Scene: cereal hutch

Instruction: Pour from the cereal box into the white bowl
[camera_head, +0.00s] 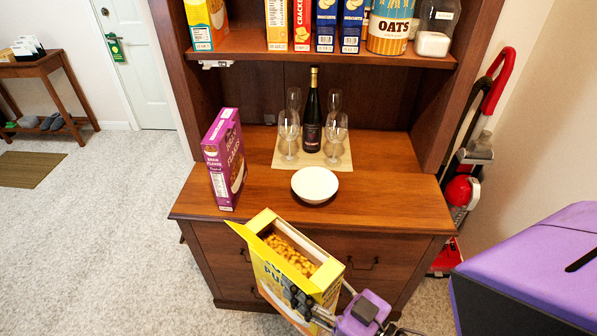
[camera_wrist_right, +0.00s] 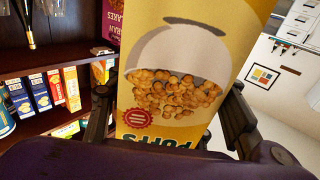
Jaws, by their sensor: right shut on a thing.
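The yellow cereal box (camera_head: 268,272) is open at the top, with golden puffs (camera_head: 290,254) showing inside. It is tilted and held in front of the hutch, its top near the counter's front edge. My right gripper (camera_head: 322,312) is shut on the box's lower part. In the right wrist view the box's printed face (camera_wrist_right: 180,55) fills the middle, between the fingers. The white bowl (camera_head: 315,184) stands upright on the counter, beyond the box and apart from it. Its inside looks plain white. My left gripper is not in view.
A purple bran flakes box (camera_head: 224,160) stands left of the bowl. A dark bottle (camera_head: 312,112) and several wine glasses (camera_head: 336,130) stand on a mat behind it. The shelf (camera_head: 350,57) above holds boxes and jars. The counter (camera_head: 400,205) right of the bowl is clear.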

